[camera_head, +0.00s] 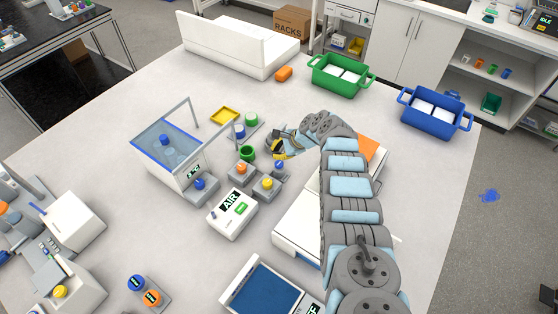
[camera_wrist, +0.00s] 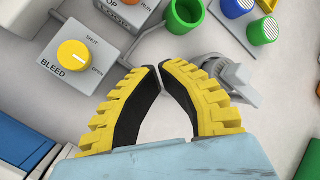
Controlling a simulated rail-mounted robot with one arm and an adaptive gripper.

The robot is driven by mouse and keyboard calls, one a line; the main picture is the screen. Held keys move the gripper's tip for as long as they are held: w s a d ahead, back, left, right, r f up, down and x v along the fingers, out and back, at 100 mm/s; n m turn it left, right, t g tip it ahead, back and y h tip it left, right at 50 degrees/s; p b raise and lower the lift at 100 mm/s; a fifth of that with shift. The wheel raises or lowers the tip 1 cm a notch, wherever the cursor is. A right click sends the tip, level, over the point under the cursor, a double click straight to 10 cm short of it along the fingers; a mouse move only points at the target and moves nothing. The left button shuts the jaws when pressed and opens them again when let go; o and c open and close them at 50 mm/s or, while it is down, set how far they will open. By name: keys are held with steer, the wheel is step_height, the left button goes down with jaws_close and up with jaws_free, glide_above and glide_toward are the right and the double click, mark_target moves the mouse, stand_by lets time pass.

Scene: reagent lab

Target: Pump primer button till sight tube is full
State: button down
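My gripper (camera_head: 281,150) is over the cluster of small grey control boxes. In the wrist view its yellow-ribbed fingers (camera_wrist: 159,67) have black pads that nearly meet at the tips, with nothing visible between them. A grey part (camera_wrist: 232,75) shows partly behind the right finger. I cannot make out the sight tube or its level. The clear blue-rimmed tank (camera_head: 166,140) stands to the left, with a blue knob (camera_head: 200,183) at its front.
Near my gripper are the yellow BLEED knob (camera_wrist: 75,56), the orange-knob box (camera_head: 241,169), a green cup (camera_head: 247,152) and blue (camera_head: 239,131) and green (camera_head: 251,118) cylinders. The AIR box (camera_head: 232,212) stands in front. Green (camera_head: 340,79) and blue (camera_head: 434,116) bins are farther off.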

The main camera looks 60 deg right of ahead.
steer(key=shift+r+p, duration=1.1)
steer(key=shift+r, duration=0.3)
steer(key=shift+f, duration=0.1)
stand_by(2.2)
